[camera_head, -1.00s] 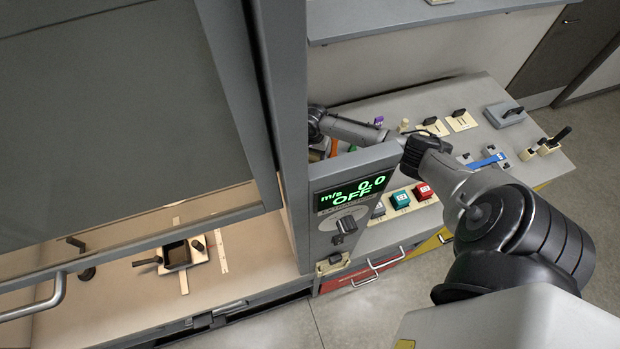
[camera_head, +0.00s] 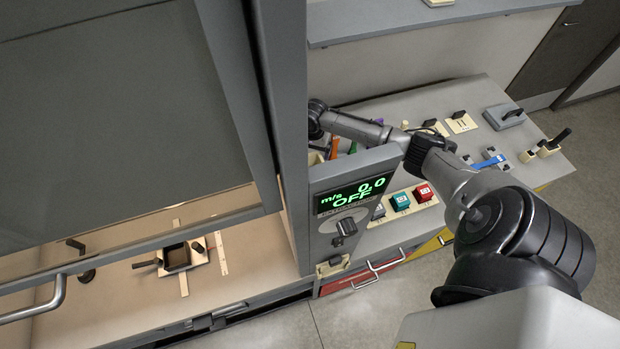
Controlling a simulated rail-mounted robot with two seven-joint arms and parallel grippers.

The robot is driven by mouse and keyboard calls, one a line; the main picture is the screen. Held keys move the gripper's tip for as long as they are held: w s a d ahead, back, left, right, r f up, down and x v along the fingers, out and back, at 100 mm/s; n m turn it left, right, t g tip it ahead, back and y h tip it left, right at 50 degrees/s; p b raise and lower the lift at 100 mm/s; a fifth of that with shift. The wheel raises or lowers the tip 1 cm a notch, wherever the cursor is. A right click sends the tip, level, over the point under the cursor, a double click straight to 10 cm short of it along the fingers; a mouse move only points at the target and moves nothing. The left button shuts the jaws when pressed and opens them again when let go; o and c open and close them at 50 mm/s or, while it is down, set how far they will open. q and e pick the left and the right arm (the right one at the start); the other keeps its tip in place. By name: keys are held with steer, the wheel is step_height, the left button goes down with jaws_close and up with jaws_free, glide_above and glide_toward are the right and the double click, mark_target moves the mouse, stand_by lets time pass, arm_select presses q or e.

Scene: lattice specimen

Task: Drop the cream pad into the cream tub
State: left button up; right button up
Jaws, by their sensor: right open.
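One cream plate (camera_head: 462,122) is clear; the other (camera_head: 436,127) is partly behind my arm. I cannot tell which cream piece is the pad. A small cream edge (camera_head: 319,157) shows beside the hood post, mostly hidden; I cannot tell whether it is the tub. My right gripper (camera_head: 316,130) is at the far end of my right arm, by the post. Its fingertips are hidden behind the control panel, and I see nothing held. My left gripper is not in view.
The control panel (camera_head: 350,200) stands between the fume hood and the bench. A dark tray (camera_head: 177,257) sits inside the hood. Red and teal boxes (camera_head: 400,201) line the bench front. A grey block with a handle (camera_head: 505,115) and a blue bar (camera_head: 488,162) lie right.

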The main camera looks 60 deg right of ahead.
step_height(320, 180, up, 11)
steer(key=shift+b, duration=0.3)
stand_by(0.7)
